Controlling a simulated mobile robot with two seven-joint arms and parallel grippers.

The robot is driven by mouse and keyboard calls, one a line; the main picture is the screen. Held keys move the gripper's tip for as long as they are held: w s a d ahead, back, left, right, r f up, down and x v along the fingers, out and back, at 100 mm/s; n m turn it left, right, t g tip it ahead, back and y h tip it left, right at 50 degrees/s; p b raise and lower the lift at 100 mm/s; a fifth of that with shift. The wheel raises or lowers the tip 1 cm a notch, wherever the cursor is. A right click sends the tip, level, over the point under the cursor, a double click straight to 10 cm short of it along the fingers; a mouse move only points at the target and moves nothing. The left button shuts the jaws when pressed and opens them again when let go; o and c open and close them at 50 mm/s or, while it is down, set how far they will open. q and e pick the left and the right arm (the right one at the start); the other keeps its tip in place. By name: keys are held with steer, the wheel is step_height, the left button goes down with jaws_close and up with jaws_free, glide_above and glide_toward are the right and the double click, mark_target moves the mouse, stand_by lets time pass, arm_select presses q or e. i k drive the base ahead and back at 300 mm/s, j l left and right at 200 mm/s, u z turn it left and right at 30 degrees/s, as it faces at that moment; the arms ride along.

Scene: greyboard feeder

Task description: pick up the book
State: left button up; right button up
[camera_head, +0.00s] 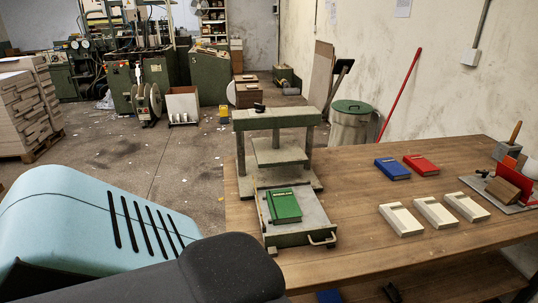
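A green book (284,206) lies flat on the grey tray (316,213) at the front of a green bench press, with its cover up. The press's raised plate (279,151) is behind the book. A blue book (392,169) and a red book (421,165) lie flat, side by side, on the wooden table to the right of the press. Neither of my grippers can be made out in the head view, so nothing is seen holding a book.
Several cream blocks (436,213) lie on the wooden table (355,205). A stand with a red panel (488,183) is at its right end. A metal bin with a green lid (351,125) stands behind. Large teal and black shapes fill the lower left.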

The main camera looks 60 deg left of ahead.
mark_target(284, 208)
steer(key=k+j, duration=0.7)
steer(key=j, duration=0.25)
steer(key=k+j, duration=0.35)
steer(key=j+z, duration=0.05)
steer(key=j, duration=0.05)
